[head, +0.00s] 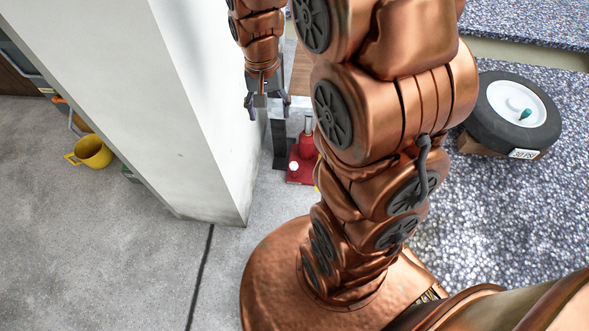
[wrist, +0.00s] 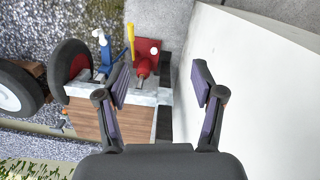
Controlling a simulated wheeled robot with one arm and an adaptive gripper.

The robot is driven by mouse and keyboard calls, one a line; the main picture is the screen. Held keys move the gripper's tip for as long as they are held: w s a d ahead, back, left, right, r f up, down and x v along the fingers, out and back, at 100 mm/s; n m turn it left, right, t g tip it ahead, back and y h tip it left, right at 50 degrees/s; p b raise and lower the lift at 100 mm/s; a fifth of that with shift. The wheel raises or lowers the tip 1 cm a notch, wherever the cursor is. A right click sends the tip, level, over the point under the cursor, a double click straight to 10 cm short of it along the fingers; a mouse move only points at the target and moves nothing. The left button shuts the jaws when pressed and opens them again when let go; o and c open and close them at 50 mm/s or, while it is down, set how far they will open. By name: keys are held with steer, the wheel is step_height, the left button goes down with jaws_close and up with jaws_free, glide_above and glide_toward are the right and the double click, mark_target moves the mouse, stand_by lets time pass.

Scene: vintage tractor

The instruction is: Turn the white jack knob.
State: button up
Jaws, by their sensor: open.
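The white jack knob (head: 294,166) is a small round ball on the red jack (head: 305,150), which sits low on the floor beside the white wall. In the wrist view the white knob (wrist: 154,50) shows on the red body of the jack (wrist: 146,45), beyond the fingertips and between them in the picture. My gripper (head: 267,104) is above and a little to the left of the jack in the head view. It is open and empty, with its two dark fingers apart in the wrist view (wrist: 160,82). It is apart from the knob.
The white wall (head: 205,90) stands close to the gripper's left in the head view. A wood-sided block (wrist: 110,122) is near the jack. A blue stand (wrist: 104,55), a yellow bar (wrist: 131,42) and a tyre (wrist: 70,65) are nearby. A yellow bucket (head: 94,152) stands left.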

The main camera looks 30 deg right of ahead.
steer(key=w+d+f+m+b, duration=0.1)
steer(key=w+d+f+b, duration=0.25)
steer(key=f, duration=0.45)
steer(key=w+d+f+m+b, duration=0.2)
steer(key=w+f+b, duration=0.15)
steer(key=f, duration=0.45)
steer(key=w+d+f+m+b, duration=0.1)
steer(key=w+d+f+b, duration=0.25)
steer(key=f, duration=0.45)
steer(key=m+t+b, duration=0.1)
steer(key=m+b, duration=0.5)
steer(key=b, duration=0.5)
glide_above(294, 164)
step_height(294, 164, down, 32)
steer(key=shift+a+r, duration=0.1)
steer(key=shift+r, duration=0.1)
steer(key=shift+f, duration=0.5)
step_height(294, 164, down, 7)
steer(key=b, duration=0.3)
steer(key=shift+s+f, duration=0.1)
steer(key=shift+f, duration=0.1)
steer(key=c, duration=1.1)
